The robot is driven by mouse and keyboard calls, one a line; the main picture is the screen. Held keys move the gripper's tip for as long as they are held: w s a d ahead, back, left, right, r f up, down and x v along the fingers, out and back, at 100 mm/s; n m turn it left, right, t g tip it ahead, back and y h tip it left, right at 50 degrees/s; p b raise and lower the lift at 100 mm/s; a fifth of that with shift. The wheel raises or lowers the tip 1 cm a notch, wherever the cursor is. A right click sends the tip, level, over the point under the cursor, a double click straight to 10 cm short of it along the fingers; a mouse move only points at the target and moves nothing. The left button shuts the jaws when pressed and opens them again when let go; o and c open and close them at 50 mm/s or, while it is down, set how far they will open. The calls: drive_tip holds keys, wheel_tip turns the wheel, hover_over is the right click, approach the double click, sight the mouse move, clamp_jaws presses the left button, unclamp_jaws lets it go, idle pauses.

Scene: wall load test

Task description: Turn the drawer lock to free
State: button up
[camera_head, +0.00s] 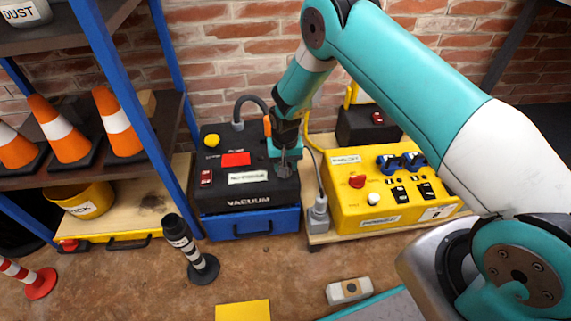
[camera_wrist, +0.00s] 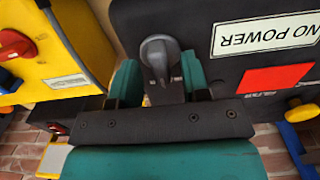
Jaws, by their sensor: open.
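The black vacuum unit (camera_head: 275,190) stands against the brick wall, with a blue drawer (camera_head: 252,223) under it. A grey rotary knob (camera_wrist: 158,55), which looks like the drawer lock, sits on the unit's black top; it also shows in the head view (camera_head: 285,167). My gripper (camera_head: 284,152) points down over the right part of this top. In the wrist view, its teal fingers (camera_wrist: 160,75) are open on either side of the knob, with gaps visible. Whether either finger touches it is unclear. The drawer looks closed.
A yellow control box (camera_head: 345,215) with a red knob (camera_head: 357,181) stands close on the right. A grey plug (camera_head: 318,214) is between them. A black-and-white post (camera_head: 188,250) stands at front left, near a shelf with orange cones (camera_head: 62,135).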

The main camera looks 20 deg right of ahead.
wheel_tip(320, 180, up, 17)
drive_tip(key=p, duration=0.5)
drive_tip(key=shift+r, duration=0.1)
drive_tip(key=s+a+r+n+y, duration=0.2)
drive_tip(key=s+r+n, duration=0.1)
drive_tip(key=s+r, duration=0.7)
drive_tip(key=s+a+r+n+y, duration=0.1)
drive_tip(key=s+a+r+n, duration=0.15)
drive_tip(key=s+r, duration=0.8)
drive_tip(key=s+r+n+y, duration=0.1)
drive_tip(key=s+r+n, duration=0.15)
drive_tip(key=s, duration=0.35)
drive_tip(key=s+r+n, duration=0.2)
drive_tip(key=s+r, duration=0.2)
drive_tip(key=s, duration=0.1)
wheel_tip(320, 180, up, 28)
drive_tip(key=p, duration=2.9)
drive_tip(key=shift+w+m, duration=0.15)
drive_tip(key=shift+m, duration=0.15)
drive_tip(key=shift+d, duration=0.15)
